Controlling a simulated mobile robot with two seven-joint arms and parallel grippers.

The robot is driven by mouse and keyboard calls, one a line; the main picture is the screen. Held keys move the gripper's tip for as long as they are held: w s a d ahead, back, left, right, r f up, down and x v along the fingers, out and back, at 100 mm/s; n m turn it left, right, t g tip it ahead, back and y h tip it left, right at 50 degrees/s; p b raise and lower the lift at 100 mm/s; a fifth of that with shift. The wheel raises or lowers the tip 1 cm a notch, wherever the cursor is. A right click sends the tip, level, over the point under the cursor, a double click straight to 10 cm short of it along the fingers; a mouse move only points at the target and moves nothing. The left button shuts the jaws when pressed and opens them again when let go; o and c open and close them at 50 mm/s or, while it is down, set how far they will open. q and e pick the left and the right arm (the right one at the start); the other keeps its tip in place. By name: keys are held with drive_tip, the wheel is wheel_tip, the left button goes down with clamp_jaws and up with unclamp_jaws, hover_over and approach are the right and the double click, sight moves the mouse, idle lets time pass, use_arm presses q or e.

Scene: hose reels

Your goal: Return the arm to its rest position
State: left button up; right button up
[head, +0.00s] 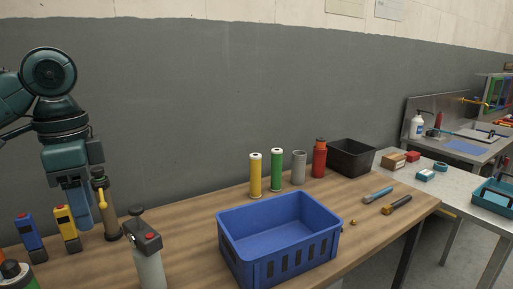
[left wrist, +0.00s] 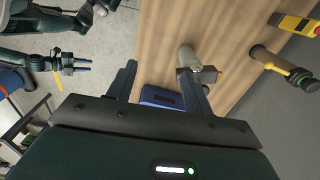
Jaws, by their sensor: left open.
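My left gripper (head: 78,207) hangs from the teal arm at the left of the head view, fingers pointing down over the table's left end. It is open, and in the left wrist view its two fingers (left wrist: 160,88) stand apart with nothing held between them. In the head view it is in front of or beside a dark cylinder with a yellow handle (head: 112,215). A grey cylinder with a black, red-buttoned head (head: 149,255) stands to its right, apart from it. Another dark gripper, apparently my right one (left wrist: 82,67), shows small in the left wrist view; its jaw opening is unclear.
Blue and yellow devices (head: 66,228) stand at the table's left. A blue crate (head: 280,245) stands at the front middle. Yellow, green, grey and red cylinders (head: 277,170) and a black bin (head: 350,157) stand behind it.

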use_arm(q)
drive_tip(key=s+d+f+t+h, duration=0.1)
drive_tip(key=s+d+f+h, duration=0.1)
drive_tip(key=d+f, duration=0.8)
drive_tip(key=s+d+f+t+h, duration=0.15)
drive_tip(key=d+f, duration=0.45)
drive_tip(key=f, duration=0.9)
drive_tip(key=s+a+f+n+t+y, duration=0.1)
drive_tip(key=s+a+f+n+y, duration=0.1)
drive_tip(key=s+a+f+n, duration=0.5)
drive_tip(key=s+a+f+n+y, duration=0.1)
drive_tip(key=s+a+f+n, duration=0.3)
drive_tip(key=s, duration=0.6)
drive_tip(key=w+d+f+m+t+h, duration=0.2)
drive_tip(key=w+d+f+t, duration=0.4)
drive_tip(key=d+f+t, duration=0.1)
drive_tip(key=shift+w+f+h, duration=0.25)
drive_tip(key=shift+w+h, duration=0.1)
